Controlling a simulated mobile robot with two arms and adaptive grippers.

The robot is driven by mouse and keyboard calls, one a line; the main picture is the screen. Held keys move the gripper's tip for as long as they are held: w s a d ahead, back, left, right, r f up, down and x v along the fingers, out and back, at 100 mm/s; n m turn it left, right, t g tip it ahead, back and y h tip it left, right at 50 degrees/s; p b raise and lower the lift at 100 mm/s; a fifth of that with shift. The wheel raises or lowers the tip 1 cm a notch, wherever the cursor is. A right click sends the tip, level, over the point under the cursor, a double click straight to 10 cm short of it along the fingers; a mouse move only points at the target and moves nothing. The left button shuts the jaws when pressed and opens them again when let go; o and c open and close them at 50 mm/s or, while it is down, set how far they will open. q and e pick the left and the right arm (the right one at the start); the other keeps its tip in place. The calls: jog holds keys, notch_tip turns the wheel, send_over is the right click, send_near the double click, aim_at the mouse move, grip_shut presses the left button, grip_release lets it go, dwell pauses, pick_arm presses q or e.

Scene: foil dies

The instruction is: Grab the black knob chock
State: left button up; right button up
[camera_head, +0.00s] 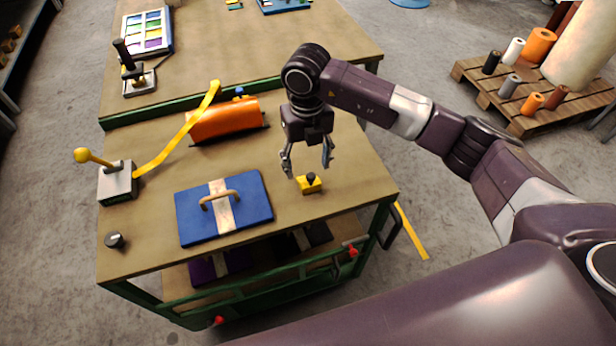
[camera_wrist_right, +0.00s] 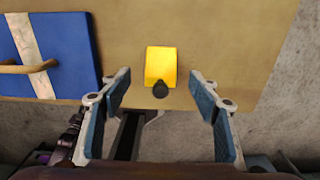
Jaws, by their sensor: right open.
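The chock (camera_head: 308,185) is a small yellow block with a black knob on it. It sits on the tan top of the cart near its right edge. In the wrist view the yellow chock (camera_wrist_right: 161,64) lies ahead, with its black knob at the near end between the fingertips. My right gripper (camera_head: 307,164) is open and empty, pointing down just above and behind the chock. It also shows in the wrist view (camera_wrist_right: 160,92), one finger on each side and apart from the chock. My left gripper is not in view.
A blue plate with a handle (camera_head: 250,202) lies left of the chock. A grey lever box (camera_head: 117,183) and a dark knob (camera_head: 114,240) sit at the left. A pallet (camera_head: 495,95) with rolls stands right.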

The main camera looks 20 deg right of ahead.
aim_at(310, 174)
jog(key=f+p, duration=0.1)
jog(key=s+f+p, duration=0.1)
jog(key=shift+s+d+f, duration=0.1)
jog(key=shift+s+f, duration=0.1)
jog(key=shift+f, duration=0.2)
jog(key=shift+w+f, duration=0.25)
jog(key=shift+f, duration=1)
jog(key=shift+s, duration=0.1)
jog(key=shift+c, duration=1.1)
jog(key=c, duration=1)
jog(key=shift+c, duration=0.4)
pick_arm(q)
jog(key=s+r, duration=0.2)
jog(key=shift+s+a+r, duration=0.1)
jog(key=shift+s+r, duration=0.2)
